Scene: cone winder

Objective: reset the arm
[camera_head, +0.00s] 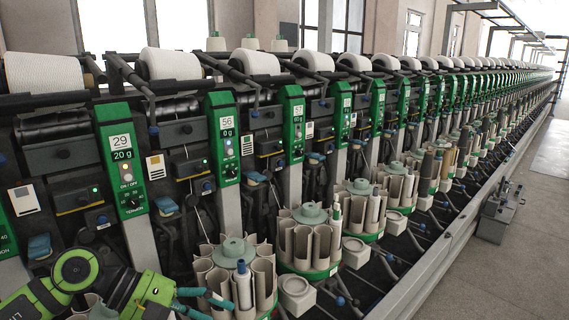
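My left arm (75,272), bright green with black joints, comes in at the lower left corner. It reaches right, low in front of the machine. Its far end is beside the nearest round bobbin magazine (236,248). Teal bar-like parts (190,292) show at that end, close to the magazine's lower left side. I cannot tell whether these are my gripper's fingers, or whether they touch the magazine. No held object can be made out. My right arm and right gripper are not in view.
A long cone winder with green control panels (123,160) and white yarn cones (172,64) runs into the distance at the right. More magazines, such as one with grey tubes (310,240), stand along its front. The grey floor (520,230) at right is mostly clear, with a grey box-like unit (496,215).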

